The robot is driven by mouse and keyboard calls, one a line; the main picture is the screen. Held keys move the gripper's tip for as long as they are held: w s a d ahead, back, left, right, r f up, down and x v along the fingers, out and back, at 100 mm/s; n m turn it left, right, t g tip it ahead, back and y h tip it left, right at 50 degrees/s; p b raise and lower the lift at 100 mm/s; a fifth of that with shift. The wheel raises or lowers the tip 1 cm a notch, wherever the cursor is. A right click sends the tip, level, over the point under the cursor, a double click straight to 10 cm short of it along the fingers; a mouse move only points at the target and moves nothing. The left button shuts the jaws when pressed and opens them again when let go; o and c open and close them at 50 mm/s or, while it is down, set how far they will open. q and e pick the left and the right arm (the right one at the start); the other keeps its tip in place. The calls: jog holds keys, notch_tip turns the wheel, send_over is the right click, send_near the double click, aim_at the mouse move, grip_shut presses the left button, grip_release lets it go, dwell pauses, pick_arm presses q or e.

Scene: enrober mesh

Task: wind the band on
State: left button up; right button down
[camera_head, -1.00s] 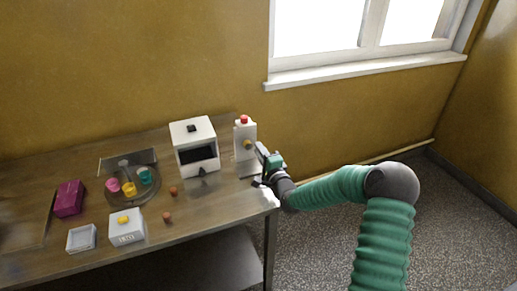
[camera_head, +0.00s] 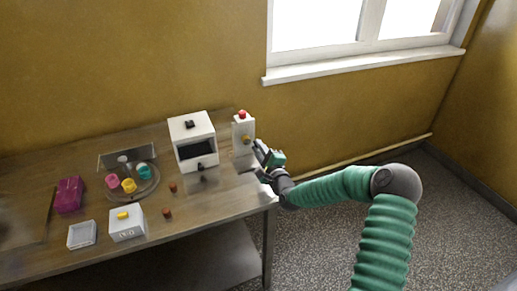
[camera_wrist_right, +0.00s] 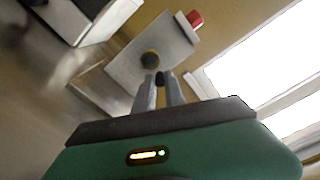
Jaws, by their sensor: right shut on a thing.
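The box (camera_wrist_right: 155,50) and knob (camera_wrist_right: 150,60) also show in the right wrist view. My right gripper (camera_head: 258,146) is beside the box's face. In the right wrist view, its fingers (camera_wrist_right: 160,82) are close together on a small dark handle (camera_wrist_right: 160,77) just in front of the knob. How the handle joins the knob is hidden. A white machine (camera_head: 192,130) with a dark front opening stands left of the box. My left gripper is not in view.
A round tray (camera_head: 150,192) holds pink, yellow and teal pieces. A purple block (camera_head: 69,195), a pale square dish (camera_head: 82,235), a white box with a yellow top piece (camera_head: 127,226) and two small brown pieces (camera_head: 167,212) lie on the table. The front right corner is bare.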

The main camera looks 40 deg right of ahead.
jog(key=shift+d+f, duration=0.1)
jog(key=shift+f, duration=0.05)
jog(key=c, duration=1.4)
grip_release()
jog(key=v, duration=1.6)
jog(key=shift+s, duration=0.4)
